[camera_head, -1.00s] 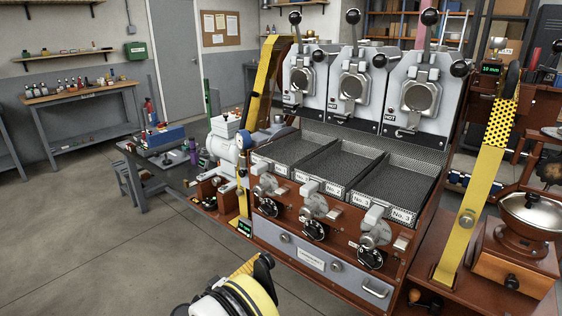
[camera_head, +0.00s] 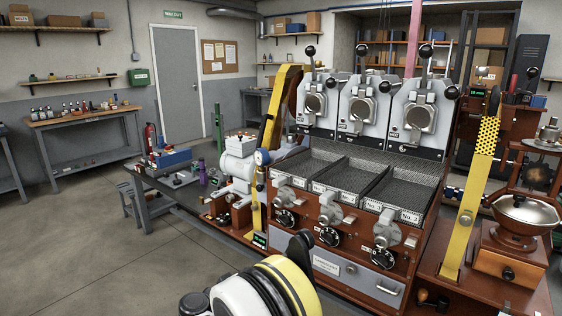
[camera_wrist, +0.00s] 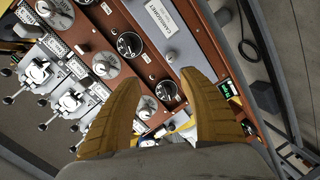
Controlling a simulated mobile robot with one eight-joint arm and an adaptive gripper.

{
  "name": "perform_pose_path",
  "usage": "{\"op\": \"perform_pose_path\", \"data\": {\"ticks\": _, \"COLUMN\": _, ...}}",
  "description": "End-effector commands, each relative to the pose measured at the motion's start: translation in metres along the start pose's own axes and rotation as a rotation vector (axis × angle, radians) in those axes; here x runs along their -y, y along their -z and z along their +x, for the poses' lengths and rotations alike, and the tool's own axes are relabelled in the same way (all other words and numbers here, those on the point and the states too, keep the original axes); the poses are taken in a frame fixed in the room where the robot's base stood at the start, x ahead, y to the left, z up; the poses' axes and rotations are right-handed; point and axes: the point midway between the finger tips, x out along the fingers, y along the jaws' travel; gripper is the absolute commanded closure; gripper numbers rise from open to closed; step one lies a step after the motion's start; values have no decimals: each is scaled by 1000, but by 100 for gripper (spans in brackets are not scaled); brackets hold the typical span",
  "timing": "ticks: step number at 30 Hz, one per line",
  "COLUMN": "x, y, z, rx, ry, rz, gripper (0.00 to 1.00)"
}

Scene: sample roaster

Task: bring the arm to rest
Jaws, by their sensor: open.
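My arm shows in the head view at the bottom centre, its white and black links with a yellow band in front of the roaster. My gripper (camera_wrist: 160,105) shows in the wrist view as two yellow-brown fingers spread apart with nothing between them. Beyond the fingers, the sample roaster's front panel (camera_wrist: 150,65) appears turned on its side, with dials and a grey drawer. The fingers appear apart from the panel. In the head view the roaster (camera_head: 350,220) stands right of centre, with three hoppers on top and three mesh trays below. The gripper fingers are not visible in the head view.
A grinder (camera_head: 525,215) with a metal bowl stands at the right. A yellow upright (camera_head: 468,215) rises beside the trays. A dark side table (camera_head: 165,190) with tools is left of the roaster. A workbench (camera_head: 85,120) stands at the back left. Open floor (camera_head: 110,265) lies at the lower left.

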Motion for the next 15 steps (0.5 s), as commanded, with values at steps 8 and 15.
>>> {"op": "perform_pose_path", "data": {"ticks": 8, "x": -96, "y": -27, "z": 37, "rx": 133, "ry": 205, "rz": 15, "gripper": 50}}
{"op": "perform_pose_path", "data": {"ticks": 15, "x": -185, "y": -91, "z": 38, "rx": 239, "ry": 431, "rz": 89, "gripper": 50}}
